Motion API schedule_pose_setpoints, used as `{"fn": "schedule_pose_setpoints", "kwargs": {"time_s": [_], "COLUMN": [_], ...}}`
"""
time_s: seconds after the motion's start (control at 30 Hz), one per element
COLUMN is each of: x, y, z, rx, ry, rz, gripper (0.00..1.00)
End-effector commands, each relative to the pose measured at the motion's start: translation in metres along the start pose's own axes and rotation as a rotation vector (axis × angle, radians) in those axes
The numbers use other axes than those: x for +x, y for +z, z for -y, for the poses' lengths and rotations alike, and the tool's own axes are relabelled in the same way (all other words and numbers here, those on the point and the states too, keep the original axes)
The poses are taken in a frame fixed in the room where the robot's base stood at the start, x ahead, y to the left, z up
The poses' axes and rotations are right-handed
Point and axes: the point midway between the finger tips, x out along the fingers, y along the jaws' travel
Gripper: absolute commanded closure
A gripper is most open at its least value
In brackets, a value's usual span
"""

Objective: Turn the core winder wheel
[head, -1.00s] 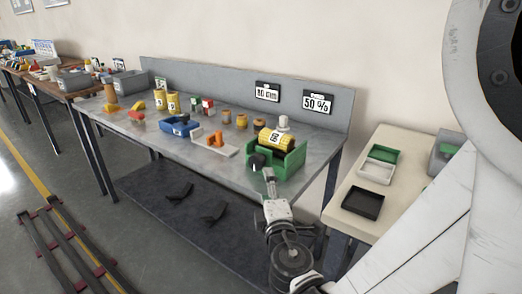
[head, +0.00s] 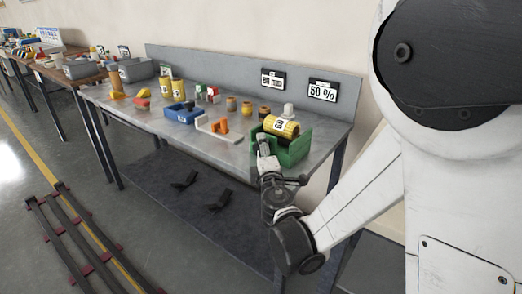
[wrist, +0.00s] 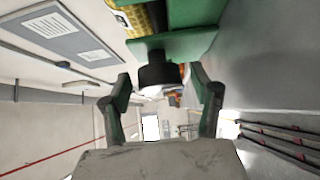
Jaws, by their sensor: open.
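The core winder is a green frame (head: 297,154) holding a yellow roll (head: 280,127), at the near right edge of the grey bench in the head view. The wheel is a black round knob (wrist: 158,76) on the winder's side, seen close up in the wrist view. The green frame (wrist: 185,44) and roll (wrist: 140,18) show above it there. My gripper (wrist: 161,74) is open, its two fingers to the left and right of the knob with gaps on both sides. In the head view my gripper (head: 264,146) is at the winder's left side and hides most of the knob.
A white tray with orange parts (head: 213,129) lies left of the winder. A blue bin (head: 184,115), yellow rolls (head: 178,91) and small orange cylinders (head: 247,107) stand farther along the bench (head: 150,112). Signs (head: 323,90) hang on the back panel.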

Motion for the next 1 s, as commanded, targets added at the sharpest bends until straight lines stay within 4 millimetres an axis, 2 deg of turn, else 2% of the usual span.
{"fn": "schedule_pose_setpoints", "kwargs": {"time_s": [0.17, 0.47, 0.8, 1.0], "x": [0.0107, 0.0118, 0.0116, 0.0115], "y": [0.0001, 0.0001, 0.0001, 0.0001], "z": [-0.0001, -0.0004, -0.0003, -0.0005], "rx": [0.000, 0.000, 0.000, -0.002], "ry": [0.000, 0.000, 0.000, -0.004], "rz": [0.000, 0.000, 0.000, 0.000], "gripper": [0.41, 0.42, 0.87, 0.88]}}
